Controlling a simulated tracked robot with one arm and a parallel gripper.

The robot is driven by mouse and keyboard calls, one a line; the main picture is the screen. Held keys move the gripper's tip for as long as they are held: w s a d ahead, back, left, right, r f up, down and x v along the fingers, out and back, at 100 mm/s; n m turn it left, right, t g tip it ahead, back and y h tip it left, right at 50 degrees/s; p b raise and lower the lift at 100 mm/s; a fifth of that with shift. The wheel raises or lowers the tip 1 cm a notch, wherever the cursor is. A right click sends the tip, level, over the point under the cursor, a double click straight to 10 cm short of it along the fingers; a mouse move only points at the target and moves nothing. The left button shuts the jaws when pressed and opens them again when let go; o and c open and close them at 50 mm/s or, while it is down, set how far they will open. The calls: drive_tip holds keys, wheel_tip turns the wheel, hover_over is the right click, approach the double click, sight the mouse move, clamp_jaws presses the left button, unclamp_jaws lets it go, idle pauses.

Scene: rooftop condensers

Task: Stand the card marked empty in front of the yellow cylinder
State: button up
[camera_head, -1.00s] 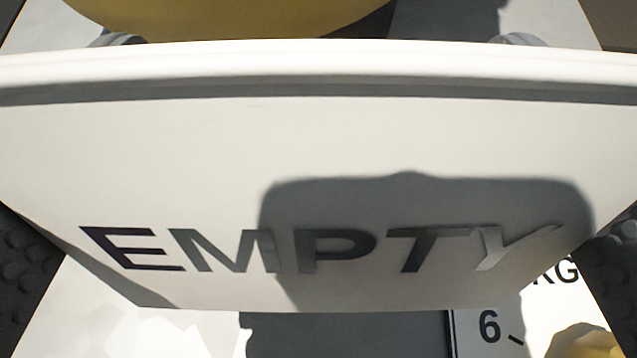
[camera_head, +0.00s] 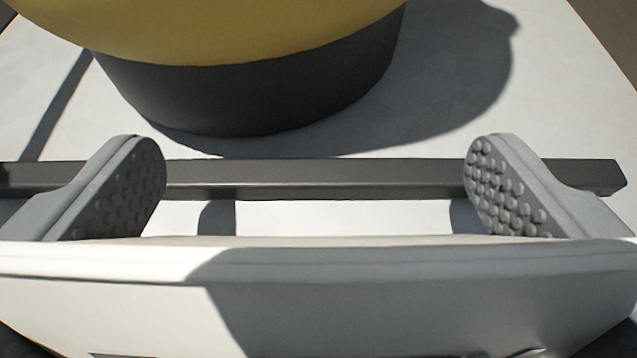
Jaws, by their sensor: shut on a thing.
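My gripper (camera_head: 315,190) is shut on the card. The yellow cylinder (camera_head: 250,25) stands upright beyond the fingertips on a dark round base. Its upper part is out of view. The card's lower edge is hidden.
A dark straight bar (camera_head: 330,178) runs across just beyond my fingertips, in front of the cylinder. The pale surface (camera_head: 440,105) around the cylinder's base looks clear, with the cylinder's shadow falling to the right.

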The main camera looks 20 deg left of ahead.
drive_tip(key=shift+s+f, duration=0.2)
drive_tip(key=shift+f, duration=0.25)
drive_tip(key=o, duration=0.7)
drive_tip(key=shift+s+f, duration=0.1)
drive_tip(key=shift+f, duration=0.05)
drive_tip(key=shift+s+d+r, duration=0.1)
drive_tip(key=shift+r, duration=0.35)
drive_tip(key=v, duration=0.3)
drive_tip(key=p+v, duration=0.1)
drive_tip(key=v, duration=0.3)
drive_tip(key=r+p+v, duration=0.1)
drive_tip(key=v, duration=0.3)
drive_tip(key=shift+d, duration=0.1)
